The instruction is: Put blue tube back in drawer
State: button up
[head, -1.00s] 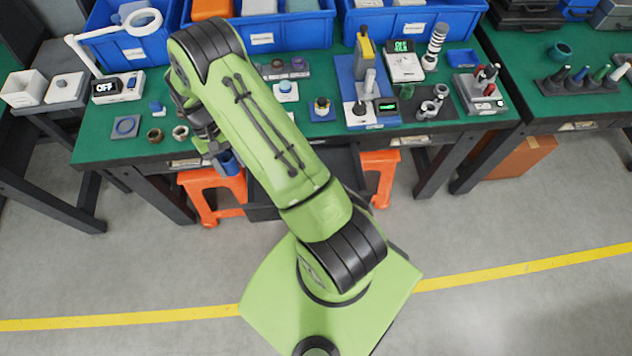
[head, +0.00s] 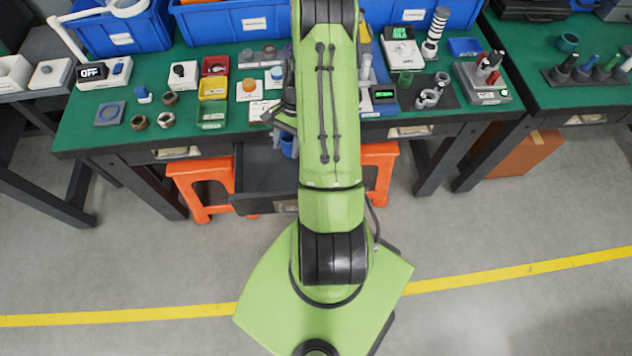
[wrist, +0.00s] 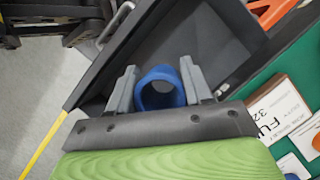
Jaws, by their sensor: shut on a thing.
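The blue tube (wrist: 160,88) is a short hollow ring-like cylinder, held between the two grey fingers of my gripper (wrist: 161,80) in the wrist view. Its open end faces the camera. In the head view, the blue tube (head: 289,145) shows just left of my green arm, over the rear right part of the open drawer. The dark drawer (head: 262,170) is pulled out from under the green-topped bench. In the wrist view, the drawer (wrist: 215,35) lies beyond the fingers and its visible interior looks empty. I cannot tell the tube's height above its floor. My arm hides the drawer's right part.
Orange stools (head: 203,178) stand on either side of the drawer. The bench top (head: 75,132) holds small boxes, including a yellow tray (head: 212,88), close to the gripper. Blue bins (head: 120,35) line the back.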

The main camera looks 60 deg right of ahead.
jog(key=s+d+f+m+b, duration=0.1)
jog(key=s+f+m+b, duration=0.1)
jog(key=f, duration=0.3)
jog(key=s+d+f+m+t+b, duration=0.1)
jog(key=f+m+b, duration=0.1)
jog(key=f, duration=0.4)
jog(key=s+d+f+m+t+b, duration=0.1)
jog(key=s+d+f+m+b, duration=0.1)
jog(key=f, duration=0.4)
jog(key=shift+s+f+b, duration=0.1)
jog(key=shift+s+b, duration=0.25)
jog(key=shift+b, duration=0.25)
jog(key=o, duration=1)
jog(key=shift+f, duration=0.1)
jog(key=shift+o, duration=0.2)
